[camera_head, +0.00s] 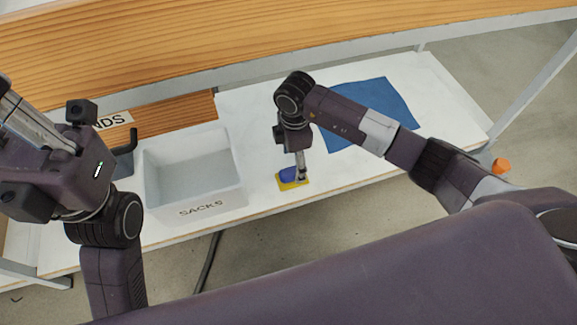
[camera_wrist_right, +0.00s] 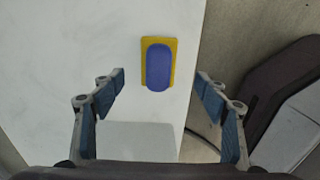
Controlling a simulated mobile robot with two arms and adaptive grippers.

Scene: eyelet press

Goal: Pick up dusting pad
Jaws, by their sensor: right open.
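The dusting pad (camera_head: 287,177) has a yellow base and a blue rounded top. It lies on the white lower shelf, right of the white bin. In the right wrist view the pad (camera_wrist_right: 158,66) lies a little beyond and between the fingertips, with nothing gripped. My right gripper (camera_head: 301,177) points down at the pad in the head view and hides part of it. Its fingers are wide apart. My left gripper (camera_head: 22,120) is at the left edge, only partly in the picture, and its jaws cannot be made out.
The white bin marked SACKS (camera_head: 195,190) stands left of the pad. A blue cloth (camera_head: 385,95) lies flat at the back right of the shelf (camera_head: 440,95). A wooden upper board (camera_head: 250,35) overhangs behind. An orange object (camera_head: 501,165) shows near the right edge.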

